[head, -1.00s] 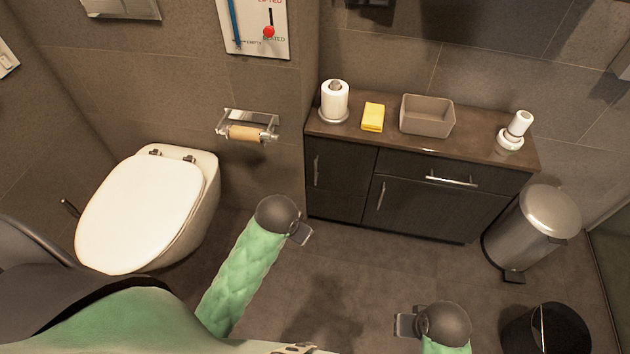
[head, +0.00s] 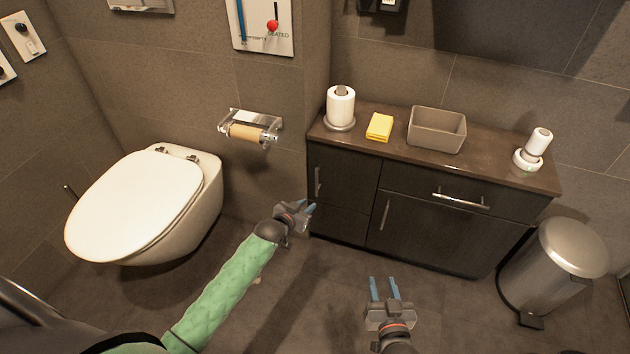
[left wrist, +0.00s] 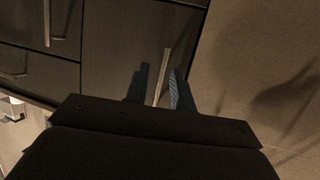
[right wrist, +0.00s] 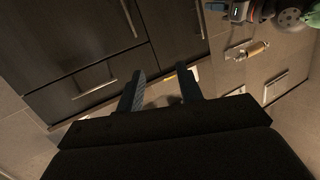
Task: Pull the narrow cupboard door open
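The narrow cupboard door (head: 342,180) is the dark panel at the left end of the vanity, closed flush with its front. Its upright metal handle (head: 318,182) is near the door's left edge. My left gripper (head: 312,207) is open, just in front of and below this handle. In the left wrist view the handle (left wrist: 163,72) shows between the two spread fingers (left wrist: 158,80); I cannot tell whether they touch it. My right gripper (head: 383,280) is open and empty above the floor in front of the wider door (head: 430,232); its spread fingers also show in the right wrist view (right wrist: 162,78).
The vanity top (head: 480,160) bears a paper roll (head: 340,106), yellow cloth (head: 380,127), a tray (head: 437,130) and a white dispenser (head: 533,150). A toilet (head: 140,205) stands left, with a roll holder (head: 250,128) on the wall. A metal bin (head: 555,262) stands right.

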